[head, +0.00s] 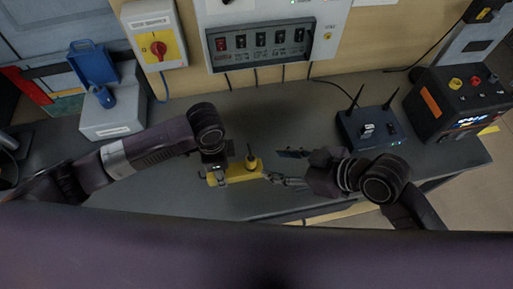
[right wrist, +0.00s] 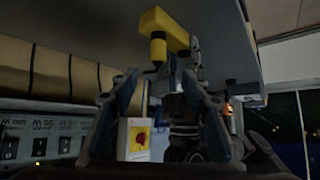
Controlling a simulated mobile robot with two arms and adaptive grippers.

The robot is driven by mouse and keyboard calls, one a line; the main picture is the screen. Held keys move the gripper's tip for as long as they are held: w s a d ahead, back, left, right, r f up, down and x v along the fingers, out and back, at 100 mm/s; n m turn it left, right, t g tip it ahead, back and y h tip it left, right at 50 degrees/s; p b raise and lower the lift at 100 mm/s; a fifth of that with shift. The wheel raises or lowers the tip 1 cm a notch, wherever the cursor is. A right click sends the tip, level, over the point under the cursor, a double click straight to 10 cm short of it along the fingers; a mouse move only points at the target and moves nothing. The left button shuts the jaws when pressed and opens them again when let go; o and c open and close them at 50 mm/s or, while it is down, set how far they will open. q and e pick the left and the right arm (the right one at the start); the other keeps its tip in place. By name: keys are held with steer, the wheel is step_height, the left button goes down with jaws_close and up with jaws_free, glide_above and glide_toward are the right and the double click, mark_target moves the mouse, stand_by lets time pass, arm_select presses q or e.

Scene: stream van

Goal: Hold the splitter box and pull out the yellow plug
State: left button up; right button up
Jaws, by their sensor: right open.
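The yellow splitter box (head: 240,171) is at the front of the grey table, in the middle of the head view. My left gripper (head: 215,174) is at its left end, its fingers closed around that end. A small dark upright piece (head: 250,158) stands on the box; I cannot tell whether it belongs to the yellow plug. My right gripper (head: 287,167) is open and empty just right of the box. In the right wrist view, turned upside down, the yellow box (right wrist: 162,26) shows beyond the open fingers (right wrist: 150,90), with a dark-banded yellow part (right wrist: 158,47) on it.
A router with two antennas (head: 370,128) stands to the right, and a black box with buttons (head: 458,98) beyond it. A grey box with a blue piece (head: 112,115) is at the left. A switch panel (head: 262,43) is at the back. The table between is clear.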

mark_target(252, 158)
steer(key=shift+w+a+r+n+g+h, duration=1)
steer(key=shift+w+a+r+g+h, duration=0.6)
steer(key=shift+h, duration=0.6)
steer(key=x, duration=1.2)
steer(key=shift+f, duration=0.15)
steer(key=c, duration=1)
steer(key=o, duration=1)
steer(key=shift+d, duration=0.1)
steer(key=v, duration=1.2)
steer(key=shift+s, duration=0.15)
